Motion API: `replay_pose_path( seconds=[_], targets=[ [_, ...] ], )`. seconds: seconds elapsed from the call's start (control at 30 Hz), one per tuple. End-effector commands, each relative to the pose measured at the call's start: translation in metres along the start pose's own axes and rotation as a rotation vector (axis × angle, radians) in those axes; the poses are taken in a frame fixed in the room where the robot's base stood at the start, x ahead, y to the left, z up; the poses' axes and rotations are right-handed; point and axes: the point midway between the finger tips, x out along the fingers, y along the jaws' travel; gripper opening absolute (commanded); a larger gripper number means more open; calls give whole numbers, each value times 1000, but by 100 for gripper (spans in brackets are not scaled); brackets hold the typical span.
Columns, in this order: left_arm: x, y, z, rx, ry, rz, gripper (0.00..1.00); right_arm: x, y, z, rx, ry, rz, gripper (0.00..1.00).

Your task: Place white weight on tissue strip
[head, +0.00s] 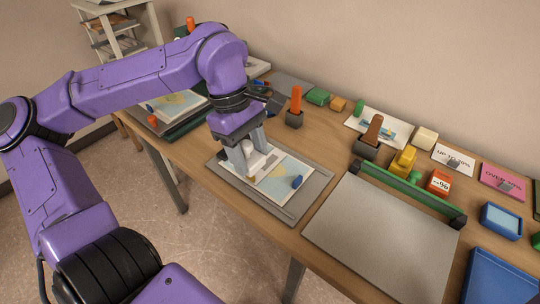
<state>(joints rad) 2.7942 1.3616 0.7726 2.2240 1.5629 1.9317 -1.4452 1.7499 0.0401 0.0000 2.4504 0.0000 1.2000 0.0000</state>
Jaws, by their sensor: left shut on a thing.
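My left gripper (249,167) points down over the grey tray (288,209) in the middle of the table. It is shut on the white weight (256,162), which shows between its fingers. A light sheet with a picture (290,173) lies in the tray under and beside the gripper. I cannot tell whether the weight touches the sheet. I cannot make out the tissue strip; the gripper may hide it. My right gripper is not in view.
A blue roll-shaped piece (297,182) lies on the sheet. A large grey board (380,236) with a green bar (408,186) is to the right. An orange-handled tool (295,104) stands behind. Signs, coloured blocks and a blue tray (500,280) fill the right side.

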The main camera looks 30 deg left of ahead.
Motion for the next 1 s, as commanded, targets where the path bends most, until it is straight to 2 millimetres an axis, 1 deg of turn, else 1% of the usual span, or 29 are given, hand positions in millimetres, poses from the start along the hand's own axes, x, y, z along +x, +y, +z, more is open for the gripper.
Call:
replay_pose_path(
  seconds=[0.03, 0.17, 0.2, 0.3, 0.4, 0.57, 0.6, 0.7, 0.77, 0.83, 1.0],
  targets=[
    [1, 10, -3, -3, 2, -5, 0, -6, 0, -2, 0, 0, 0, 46],
    [13, 42, -15, -4, 3, -5, 0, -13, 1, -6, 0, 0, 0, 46],
    [20, 52, -19, -3, 3, -5, 0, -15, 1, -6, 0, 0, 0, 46],
    [42, 69, -30, -3, 2, -5, 0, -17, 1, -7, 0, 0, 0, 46],
    [56, 82, -37, -3, 1, -2, 0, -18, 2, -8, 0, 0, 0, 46],
    [70, 93, -43, -2, 1, -1, 0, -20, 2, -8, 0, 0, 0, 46],
    [76, 96, -46, -2, 1, -2, 0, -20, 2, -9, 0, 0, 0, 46],
    [93, 95, -50, -2, 0, -2, 0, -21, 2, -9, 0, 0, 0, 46],
    [98, 95, -52, -2, 0, 0, 0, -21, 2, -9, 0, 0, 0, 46],
    [101, 95, -52, -2, 0, 1, 0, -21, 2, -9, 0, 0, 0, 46],
    [101, 95, -52, -1, 0, 2, 0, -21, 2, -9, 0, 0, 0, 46]
  ],
)
